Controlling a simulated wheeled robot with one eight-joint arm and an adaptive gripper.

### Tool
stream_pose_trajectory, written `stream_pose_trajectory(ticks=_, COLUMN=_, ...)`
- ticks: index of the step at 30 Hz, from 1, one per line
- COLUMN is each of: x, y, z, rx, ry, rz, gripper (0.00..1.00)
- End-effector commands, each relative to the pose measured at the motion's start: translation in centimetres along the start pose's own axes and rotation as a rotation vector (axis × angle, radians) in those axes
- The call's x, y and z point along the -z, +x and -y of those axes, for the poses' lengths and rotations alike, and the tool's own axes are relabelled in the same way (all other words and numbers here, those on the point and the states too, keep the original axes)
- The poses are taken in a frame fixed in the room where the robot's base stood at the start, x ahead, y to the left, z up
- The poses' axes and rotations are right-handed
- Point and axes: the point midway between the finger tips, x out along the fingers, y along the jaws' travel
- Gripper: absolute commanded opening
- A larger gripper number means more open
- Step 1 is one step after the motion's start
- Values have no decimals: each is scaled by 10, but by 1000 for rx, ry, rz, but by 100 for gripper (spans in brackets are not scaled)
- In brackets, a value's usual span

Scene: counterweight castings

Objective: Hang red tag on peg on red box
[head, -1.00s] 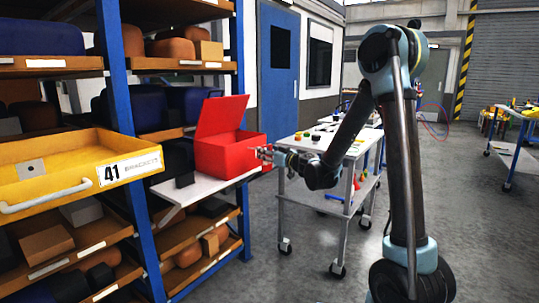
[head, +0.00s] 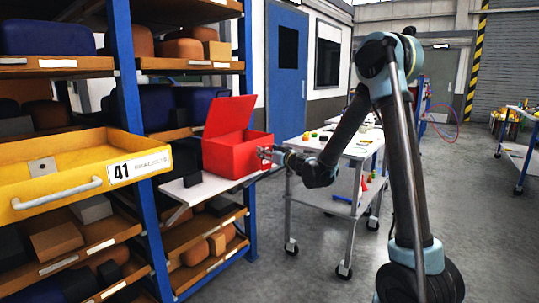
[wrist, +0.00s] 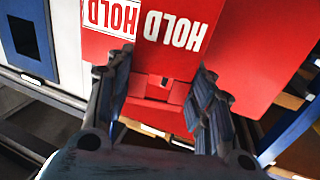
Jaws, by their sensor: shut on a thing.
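The red box (head: 235,157) stands on a pale shelf board with its lid (head: 229,117) raised. My gripper (head: 265,153) is at the box's right side, overlapping it in the head view. In the wrist view my gripper (wrist: 164,66) is shut on the red tag (wrist: 180,35), which has white HOLD lettering, upside down in the picture. The red box (wrist: 262,65) fills much of the background behind the tag, with a white HOLD label (wrist: 112,16) to its left. I cannot make out the peg clearly. Whether the tag touches the box cannot be told.
A yellow drawer (head: 75,170) marked 41 juts out from the blue-posted rack at left. A grey trolley (head: 325,207) with small items stands to the right, close under my arm. Open floor lies in front.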

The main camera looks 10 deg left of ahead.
Motion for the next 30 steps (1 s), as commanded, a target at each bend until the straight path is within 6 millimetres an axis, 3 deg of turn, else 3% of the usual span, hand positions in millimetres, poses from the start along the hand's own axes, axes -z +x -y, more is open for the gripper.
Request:
stream_pose_trajectory(ticks=23, x=-6, y=37, z=10, rx=1, ry=0, rz=0, gripper=31)
stream_pose_trajectory(ticks=28, x=-10, y=44, z=12, rx=2, ry=1, rz=1, gripper=19)
stream_pose_trajectory(ticks=30, x=-12, y=46, z=12, rx=2, ry=1, rz=2, gripper=8)
